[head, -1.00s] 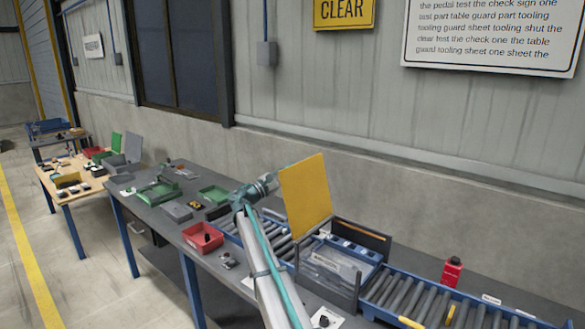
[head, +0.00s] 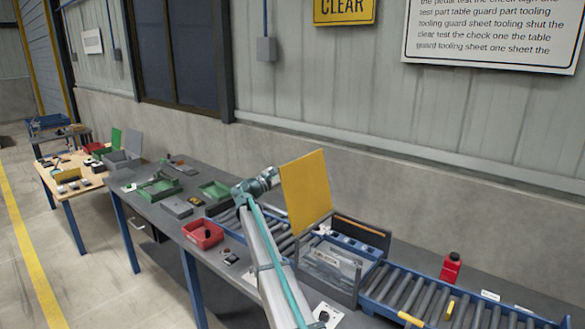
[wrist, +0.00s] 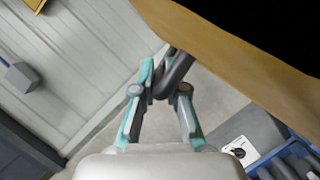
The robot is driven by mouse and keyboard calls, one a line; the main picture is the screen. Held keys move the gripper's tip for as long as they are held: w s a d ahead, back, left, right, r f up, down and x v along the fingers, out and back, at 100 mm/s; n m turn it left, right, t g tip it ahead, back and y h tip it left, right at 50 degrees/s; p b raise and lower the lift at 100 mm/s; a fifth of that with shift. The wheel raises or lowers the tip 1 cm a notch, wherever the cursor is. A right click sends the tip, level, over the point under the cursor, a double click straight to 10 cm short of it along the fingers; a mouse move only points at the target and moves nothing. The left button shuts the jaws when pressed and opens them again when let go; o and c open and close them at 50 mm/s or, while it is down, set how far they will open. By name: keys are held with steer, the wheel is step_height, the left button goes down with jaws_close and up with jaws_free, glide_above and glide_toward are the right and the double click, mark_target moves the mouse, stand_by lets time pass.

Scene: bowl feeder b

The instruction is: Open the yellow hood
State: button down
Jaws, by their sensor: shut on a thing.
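The yellow hood (head: 307,192) stands raised as a flat, nearly upright panel over a grey box-like housing (head: 335,273) on the conveyor. In the wrist view the hood (wrist: 235,55) shows as a thick yellow-brown edge running down to the right, its underside black. A dark curved handle (wrist: 178,72) sits at its edge. My gripper (wrist: 162,88) has its teal fingers closed on this handle. In the head view my arm comes up from below, and its end is beside the hood's left edge; the fingertips are not clear there.
Roller conveyors (head: 425,301) run on both sides of the housing. A red bin (head: 203,234) and green trays (head: 159,189) lie on the grey bench to the left. The wall rises behind; the air above the bench is clear.

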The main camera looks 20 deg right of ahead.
mark_target(299, 167)
steer(key=s+b, duration=0.1)
steer(key=s+d+m+b, duration=0.1)
steer(key=s+m+b, duration=0.1)
steer(key=shift+s+d+r+g, duration=0.15)
steer(key=shift+d+r+g, duration=0.15)
steer(key=shift+r+g, duration=0.1)
steer(key=shift+s+d+r+m+y+b, duration=0.2)
steer(key=shift+s+r+m+y+b, duration=0.15)
steer(key=shift+m, duration=0.15)
steer(key=c, duration=1.5)
jaws_free()
steer(key=v, duration=1.2)
steer(key=shift+w, duration=0.1)
